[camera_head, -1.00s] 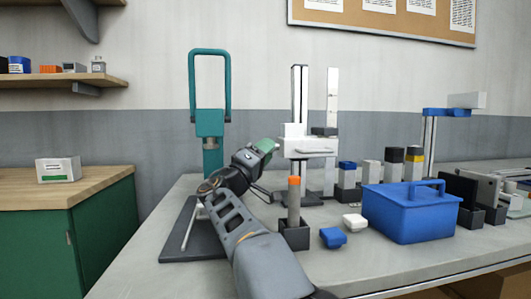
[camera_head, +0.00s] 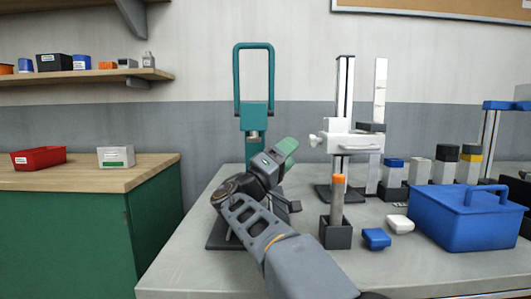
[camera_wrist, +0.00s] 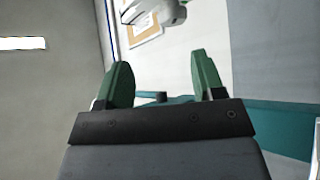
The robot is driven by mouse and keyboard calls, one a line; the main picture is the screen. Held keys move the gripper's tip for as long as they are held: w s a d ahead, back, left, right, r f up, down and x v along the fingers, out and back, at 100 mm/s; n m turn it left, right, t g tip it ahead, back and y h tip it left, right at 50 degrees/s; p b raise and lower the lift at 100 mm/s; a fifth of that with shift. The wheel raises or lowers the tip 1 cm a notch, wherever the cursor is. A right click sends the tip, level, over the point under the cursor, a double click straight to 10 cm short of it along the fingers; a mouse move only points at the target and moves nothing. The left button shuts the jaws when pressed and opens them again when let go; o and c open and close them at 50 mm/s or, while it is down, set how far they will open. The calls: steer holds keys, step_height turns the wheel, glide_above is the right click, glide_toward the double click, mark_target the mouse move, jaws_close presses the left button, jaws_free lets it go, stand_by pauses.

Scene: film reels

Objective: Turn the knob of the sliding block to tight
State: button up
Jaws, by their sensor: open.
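The white sliding block (camera_head: 352,144) sits on a tall upright post (camera_head: 345,90) on the bench in the head view. Its small knob (camera_head: 314,140) sticks out on the block's left side; I cannot tell which way it is turned. My gripper (camera_head: 290,150), with green fingers, is left of the knob at about its height, apart from it in the picture. In the wrist view my gripper (camera_wrist: 163,85) is open, with nothing between the fingertips. The knob cannot be made out in the wrist view.
A teal press frame (camera_head: 271,80) stands behind my arm. An orange-topped post in a dark base (camera_head: 336,236), a blue cap (camera_head: 376,238), a white cap (camera_head: 400,223) and a blue caddy (camera_head: 455,228) stand on the bench's right side. The bench's front left (camera_head: 190,270) is clear.

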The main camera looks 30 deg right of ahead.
steer(key=s+a+p, duration=0.1)
steer(key=a, duration=0.6)
steer(key=shift+s+a, duration=0.15)
steer(key=shift+a, duration=0.05)
